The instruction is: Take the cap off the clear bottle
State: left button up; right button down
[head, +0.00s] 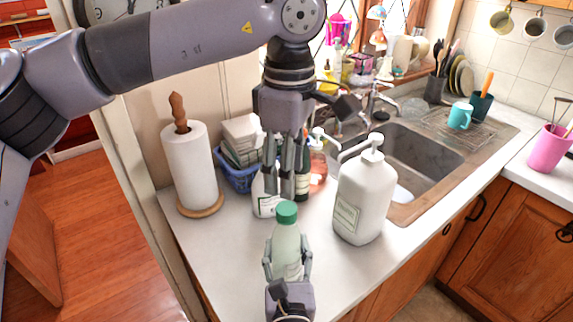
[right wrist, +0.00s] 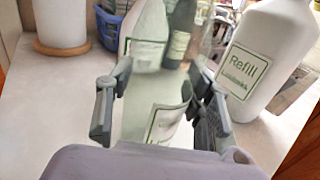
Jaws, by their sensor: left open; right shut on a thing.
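The clear bottle (head: 287,255) stands upright near the front of the white counter, with its green cap (head: 287,213) on top. My right gripper (head: 288,270) is shut around the bottle's body from the front. In the right wrist view, the pale, see-through bottle (right wrist: 150,105) sits between the fingers of the right gripper (right wrist: 160,105); its cap is out of that picture. My left gripper (head: 286,188) points down above the cap, with its fingers apart and empty. Its fingertips look close to the cap's top, but I cannot tell the exact gap.
A large white refill pump bottle (head: 364,200) stands close on the right. Another white bottle (head: 265,203) is behind. A paper towel roll (head: 190,165) and a blue basket (head: 236,178) stand to the left; the sink (head: 420,155) is at the right. The counter's front left is clear.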

aim_at(286, 208)
pick_arm(q)
jog(key=m, duration=2.4)
jog(key=shift+w+a, duration=0.1)
jog(key=shift+f, duration=4)
